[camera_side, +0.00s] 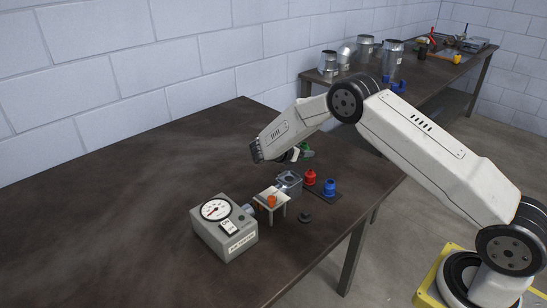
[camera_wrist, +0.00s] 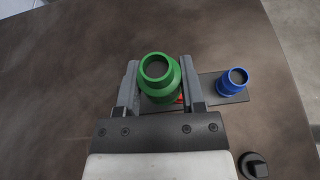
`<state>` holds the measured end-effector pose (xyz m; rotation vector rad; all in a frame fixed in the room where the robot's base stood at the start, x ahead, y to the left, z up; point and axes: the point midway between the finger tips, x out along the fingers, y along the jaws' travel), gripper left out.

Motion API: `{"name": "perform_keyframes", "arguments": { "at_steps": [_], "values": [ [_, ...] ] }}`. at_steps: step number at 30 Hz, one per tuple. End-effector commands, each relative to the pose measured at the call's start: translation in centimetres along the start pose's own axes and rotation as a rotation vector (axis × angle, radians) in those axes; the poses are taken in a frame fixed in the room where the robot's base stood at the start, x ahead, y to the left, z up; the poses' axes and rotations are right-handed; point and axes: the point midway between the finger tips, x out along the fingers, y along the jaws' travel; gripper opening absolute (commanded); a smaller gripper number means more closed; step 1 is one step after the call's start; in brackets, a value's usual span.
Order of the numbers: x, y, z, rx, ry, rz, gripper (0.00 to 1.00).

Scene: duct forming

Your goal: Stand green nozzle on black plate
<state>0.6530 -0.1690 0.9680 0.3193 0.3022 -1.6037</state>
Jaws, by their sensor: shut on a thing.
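The black plate (camera_wrist: 209,87) lies below, partly hidden by the nozzle and fingers. A red nozzle (camera_side: 310,177) and a blue nozzle (camera_side: 329,187) stand on the plate. In the wrist view the blue nozzle (camera_wrist: 232,83) is clear, but the red one is mostly hidden.
A grey gauge box (camera_side: 225,230), a small white stand (camera_side: 271,196) with an orange piece, and a grey metal block (camera_side: 289,183) stand left of the plate. A small black knob (camera_side: 305,216) lies in front. The table's left side is bare.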

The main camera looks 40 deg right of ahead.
Motion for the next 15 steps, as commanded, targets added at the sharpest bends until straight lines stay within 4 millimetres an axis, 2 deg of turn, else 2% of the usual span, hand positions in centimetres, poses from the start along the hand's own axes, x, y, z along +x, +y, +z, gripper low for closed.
{"name": "perform_keyframes", "arguments": {
  "at_steps": [15],
  "values": [
    [2.0, 3.5, -3.0, 0.000, -0.001, -0.001, 0.00]
  ]
}}
